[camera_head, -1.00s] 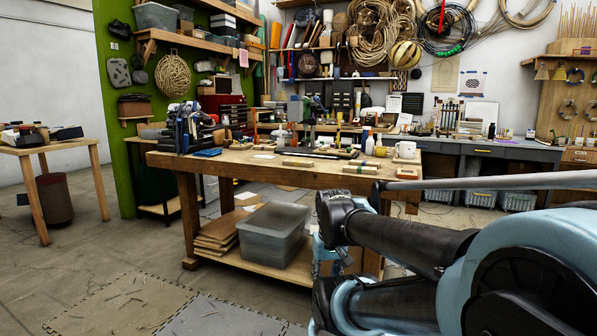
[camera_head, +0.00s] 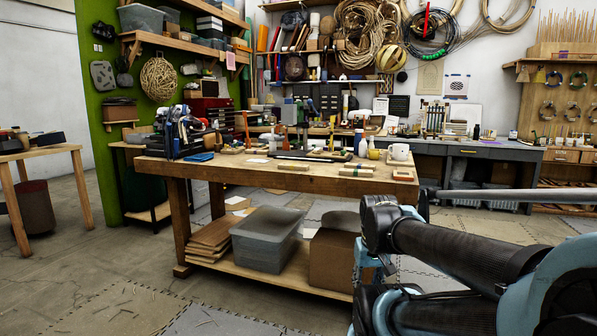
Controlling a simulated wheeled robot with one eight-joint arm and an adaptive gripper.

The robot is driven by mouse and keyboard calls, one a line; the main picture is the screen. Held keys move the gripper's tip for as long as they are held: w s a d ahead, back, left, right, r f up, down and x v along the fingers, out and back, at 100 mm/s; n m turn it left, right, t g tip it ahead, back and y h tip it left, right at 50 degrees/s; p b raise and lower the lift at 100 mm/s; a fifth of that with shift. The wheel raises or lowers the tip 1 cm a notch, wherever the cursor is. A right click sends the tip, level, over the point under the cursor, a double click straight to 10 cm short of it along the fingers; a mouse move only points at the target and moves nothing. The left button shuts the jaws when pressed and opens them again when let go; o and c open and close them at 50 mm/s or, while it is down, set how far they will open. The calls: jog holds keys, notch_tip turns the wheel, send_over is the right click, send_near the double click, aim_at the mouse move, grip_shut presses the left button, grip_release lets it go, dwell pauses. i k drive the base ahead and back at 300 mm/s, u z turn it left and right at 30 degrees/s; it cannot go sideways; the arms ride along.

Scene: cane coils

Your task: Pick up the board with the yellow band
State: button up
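Several small, flat wooden boards lie on the workbench (camera_head: 330,184). My arm reaches in from the right in front of the bench's right end. My gripper's fingers are not visible.
A grey bin (camera_head: 266,240) and a cardboard box (camera_head: 332,258) sit on the lower shelf. The floor in front is mostly clear.

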aim_at(290, 167)
jog(key=z, duration=0.05)
jog(key=i, duration=1)
jog(key=u, duration=0.05)
